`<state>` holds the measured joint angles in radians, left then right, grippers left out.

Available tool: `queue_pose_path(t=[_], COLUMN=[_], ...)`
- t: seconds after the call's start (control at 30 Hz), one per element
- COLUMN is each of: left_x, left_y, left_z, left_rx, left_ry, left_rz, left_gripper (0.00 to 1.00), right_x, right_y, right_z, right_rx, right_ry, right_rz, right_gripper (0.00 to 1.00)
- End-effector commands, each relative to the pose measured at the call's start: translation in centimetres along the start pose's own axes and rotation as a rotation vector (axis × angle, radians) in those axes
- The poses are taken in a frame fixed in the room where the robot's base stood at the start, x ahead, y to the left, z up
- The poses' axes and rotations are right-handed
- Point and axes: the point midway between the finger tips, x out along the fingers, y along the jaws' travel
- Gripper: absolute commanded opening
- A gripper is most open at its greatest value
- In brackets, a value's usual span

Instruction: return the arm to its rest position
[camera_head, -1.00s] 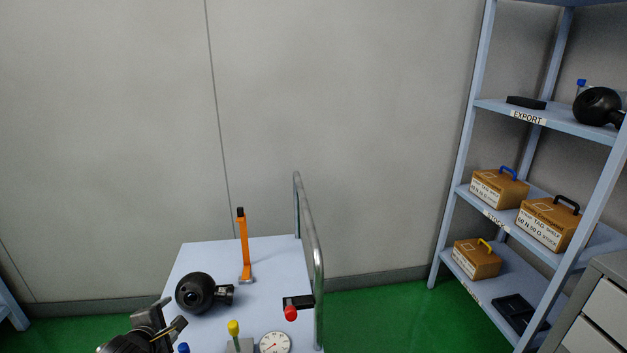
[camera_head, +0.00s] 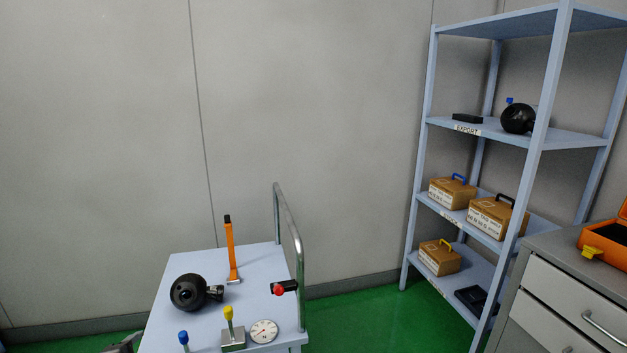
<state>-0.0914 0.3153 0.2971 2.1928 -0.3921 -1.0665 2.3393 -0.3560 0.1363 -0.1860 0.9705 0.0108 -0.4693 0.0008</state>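A small dark piece of my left gripper (camera_head: 124,344) shows at the bottom edge, left of the cart. Most of it is cut off, so its fingers cannot be made out and I cannot tell whether it is open. Nothing is seen held in it. My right gripper is not in view.
A light blue cart (camera_head: 185,264) with a metal rail (camera_head: 297,250) carries a black round device (camera_head: 189,292), an orange-handled tool (camera_head: 231,250), a gauge (camera_head: 264,331) and small parts. Right stand a shelf (camera_head: 533,140) with boxes and a drawer cabinet (camera_head: 570,290) bearing an orange case (camera_head: 606,242).

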Motion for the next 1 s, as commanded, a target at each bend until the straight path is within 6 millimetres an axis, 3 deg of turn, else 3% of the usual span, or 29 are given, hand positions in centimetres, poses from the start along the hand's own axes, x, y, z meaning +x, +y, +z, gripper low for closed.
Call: queue_pose_path(t=[0.33,0.47,0.57,0.67,0.77,0.8,0.9,1.0], left_x=[0.7,2.5,4.5,7.1,9.3,9.8,9.7,8.1], left_y=[0.1,-1.3,-3.6,-8.2,-15.4,-18.7,-26.8,-34.9], left_z=[-0.6,-0.8,-1.1,-1.5,-2.1,-2.3,-3.0,-3.8], left_rx=[0.305,0.477,0.642,0.861,1.125,1.225,1.451,1.644], left_ry=[-0.020,-0.034,-0.051,-0.086,-0.147,-0.179,-0.264,-0.367], left_rz=[0.040,0.032,0.009,-0.043,-0.117,-0.150,-0.227,-0.303], left_gripper=[0.64,0.64,0.64,0.64,0.64,0.64,0.64,0.64], right_x=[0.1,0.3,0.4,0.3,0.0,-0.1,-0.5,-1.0], right_y=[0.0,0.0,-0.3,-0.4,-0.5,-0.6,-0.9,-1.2], right_z=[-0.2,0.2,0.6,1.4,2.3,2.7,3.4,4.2], right_rx=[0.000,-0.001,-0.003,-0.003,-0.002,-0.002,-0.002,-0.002], right_ry=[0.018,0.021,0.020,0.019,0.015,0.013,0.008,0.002], right_rz=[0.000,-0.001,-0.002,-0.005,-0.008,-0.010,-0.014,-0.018], right_gripper=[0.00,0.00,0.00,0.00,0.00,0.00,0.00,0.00])
